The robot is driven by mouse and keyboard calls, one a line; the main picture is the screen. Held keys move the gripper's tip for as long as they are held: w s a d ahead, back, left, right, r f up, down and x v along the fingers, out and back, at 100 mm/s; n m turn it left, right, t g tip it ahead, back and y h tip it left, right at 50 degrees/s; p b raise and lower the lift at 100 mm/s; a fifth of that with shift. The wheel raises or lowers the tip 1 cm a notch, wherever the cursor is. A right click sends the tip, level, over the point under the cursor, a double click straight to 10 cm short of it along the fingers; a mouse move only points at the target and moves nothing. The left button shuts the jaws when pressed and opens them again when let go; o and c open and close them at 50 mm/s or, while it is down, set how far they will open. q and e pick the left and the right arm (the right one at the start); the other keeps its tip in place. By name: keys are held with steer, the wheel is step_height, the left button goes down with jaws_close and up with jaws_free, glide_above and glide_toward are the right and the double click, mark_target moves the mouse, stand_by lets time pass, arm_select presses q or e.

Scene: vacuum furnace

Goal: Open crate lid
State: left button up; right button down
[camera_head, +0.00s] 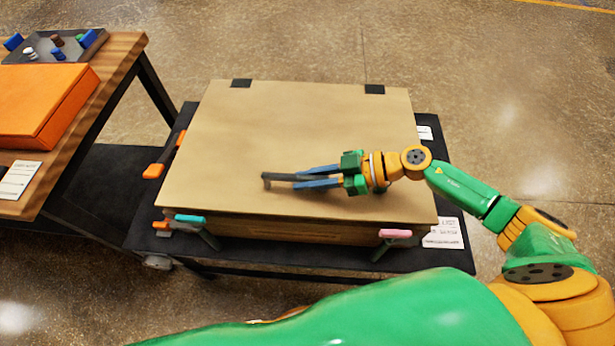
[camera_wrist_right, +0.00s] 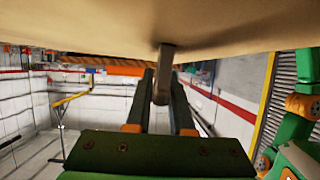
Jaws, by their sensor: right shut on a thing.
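The tan crate lid (camera_head: 280,130) lies over the wooden crate (camera_head: 300,229), looking flat and down, with two black hinges (camera_head: 374,89) at its far edge. My right gripper (camera_head: 300,178) reaches in from the right, low over the lid's front half. It is shut on a dark grey handle (camera_head: 267,179) on the lid. In the right wrist view, the handle (camera_wrist_right: 164,70) runs from the tan lid surface (camera_wrist_right: 200,25) in between the right gripper's fingers (camera_wrist_right: 161,95). A teal-handled latch (camera_head: 190,219) and a pink-handled latch (camera_head: 395,234) hang at the crate's front. My left gripper is out of view.
The crate stands on a black cart (camera_head: 455,235) with white labels. Orange-ended clamps (camera_head: 154,171) sit at its left side. A wooden table (camera_head: 125,60) at left holds an orange box (camera_head: 45,95) and a grey tray (camera_head: 70,48). The floor behind is clear.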

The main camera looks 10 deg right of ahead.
steer(key=w+d+r+m+g+p, duration=0.1)
steer(key=w+r+p, duration=0.2)
steer(key=r, duration=0.7)
steer(key=w+d+r+m+g+p, duration=0.1)
steer(key=w+d+r+p, duration=0.1)
steer(key=w+r+p, duration=0.2)
steer(key=shift+w+d+r+m+y, duration=0.35)
steer(key=shift+w+r, duration=1.5)
steer(key=shift+r, duration=1.5)
steer(key=shift+a, duration=0.1)
